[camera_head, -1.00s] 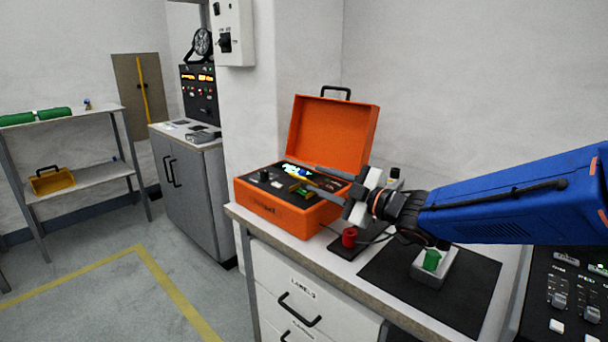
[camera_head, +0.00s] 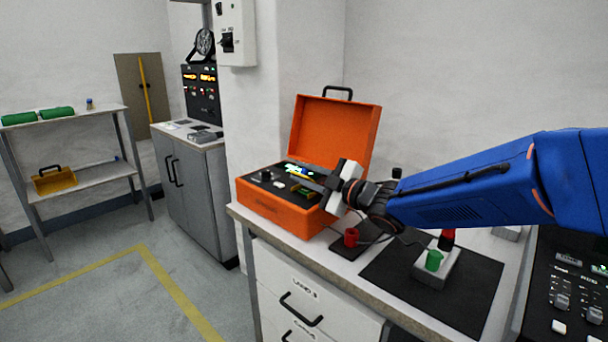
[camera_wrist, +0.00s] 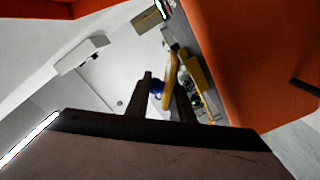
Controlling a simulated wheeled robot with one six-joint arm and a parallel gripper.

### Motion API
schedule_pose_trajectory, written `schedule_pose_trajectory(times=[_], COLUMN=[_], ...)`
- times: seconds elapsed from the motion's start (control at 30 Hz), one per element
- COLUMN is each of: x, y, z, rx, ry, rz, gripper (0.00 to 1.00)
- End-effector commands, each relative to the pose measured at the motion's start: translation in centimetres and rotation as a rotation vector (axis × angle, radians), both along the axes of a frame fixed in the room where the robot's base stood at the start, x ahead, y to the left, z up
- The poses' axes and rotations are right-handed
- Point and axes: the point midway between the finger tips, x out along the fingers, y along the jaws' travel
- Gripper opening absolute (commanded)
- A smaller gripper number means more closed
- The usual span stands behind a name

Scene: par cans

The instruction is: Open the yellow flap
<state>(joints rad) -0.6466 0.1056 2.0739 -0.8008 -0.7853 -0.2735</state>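The orange case (camera_head: 283,212) stands on the bench with its lid raised. Small yellow parts (camera_head: 303,191) show on its dark inner panel, partly behind my gripper. In the wrist view a curved yellow piece (camera_wrist: 171,68) lies just beyond the fingertips, near a yellow block (camera_wrist: 198,76). I cannot tell which one is the flap or how far it stands open. My gripper (camera_head: 314,180) reaches over the panel from the right. In the wrist view its two dark fingers (camera_wrist: 163,92) are apart, with a small blue part visible between them. Contact with the yellow piece cannot be told.
The raised lid (camera_head: 334,132) stands behind my gripper. A red plug part (camera_head: 351,237) and a grey block with a green cap (camera_head: 433,260) are on the bench to the right, on or beside a black mat (camera_head: 385,279). A control desk (camera_head: 570,290) is at far right.

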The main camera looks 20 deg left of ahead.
Motion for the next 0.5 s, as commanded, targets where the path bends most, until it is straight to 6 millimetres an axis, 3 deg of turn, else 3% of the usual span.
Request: schedule_pose_trajectory(times=[0.5], x=[0.63], y=[-0.28], z=[0.45], rx=[0.048], ry=[0.113], rz=[-0.001], gripper=[0.00])
